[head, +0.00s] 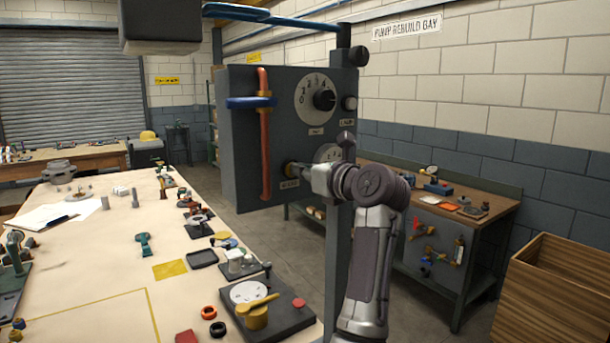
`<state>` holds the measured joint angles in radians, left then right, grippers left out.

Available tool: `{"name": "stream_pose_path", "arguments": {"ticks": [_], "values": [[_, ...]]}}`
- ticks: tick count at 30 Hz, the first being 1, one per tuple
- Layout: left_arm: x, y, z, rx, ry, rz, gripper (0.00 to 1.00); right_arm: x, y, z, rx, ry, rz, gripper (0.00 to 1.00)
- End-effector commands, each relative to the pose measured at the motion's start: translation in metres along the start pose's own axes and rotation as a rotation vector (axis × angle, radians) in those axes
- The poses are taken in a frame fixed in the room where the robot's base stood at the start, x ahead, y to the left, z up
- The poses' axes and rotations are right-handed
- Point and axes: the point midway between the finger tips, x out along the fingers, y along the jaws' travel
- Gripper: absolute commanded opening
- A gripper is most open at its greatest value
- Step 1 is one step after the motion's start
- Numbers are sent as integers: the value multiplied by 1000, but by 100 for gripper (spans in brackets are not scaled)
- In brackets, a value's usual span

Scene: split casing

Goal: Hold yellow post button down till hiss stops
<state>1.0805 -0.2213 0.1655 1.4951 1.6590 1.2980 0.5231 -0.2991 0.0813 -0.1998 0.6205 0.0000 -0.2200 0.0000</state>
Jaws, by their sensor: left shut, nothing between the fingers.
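A dark grey control box (240,150) is fixed to an upright post (338,260) beside the bench. The yellow button (290,170) sits low on its front face, above a small label (289,184). My left gripper (303,172) is shut and empty, its tips right at the button and covering part of it. It looks to be in contact, but I cannot tell how far the button is pressed in. My right gripper is not in view.
The box carries a red pipe (265,135) with a blue handle (250,103), an upper dial (316,97) and a lower dial partly hidden by my wrist. The bench (110,250) at left holds many parts. A wooden crate (560,295) stands at right.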

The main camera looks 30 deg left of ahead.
Motion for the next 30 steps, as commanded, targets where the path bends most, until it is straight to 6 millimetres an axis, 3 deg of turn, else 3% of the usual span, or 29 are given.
{"name": "stream_pose_path", "arguments": {"ticks": [2,30], "values": [[8,1,0,0,-3,3,0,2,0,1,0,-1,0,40],[10,4,2,-2,-6,8,0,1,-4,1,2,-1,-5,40]]}}
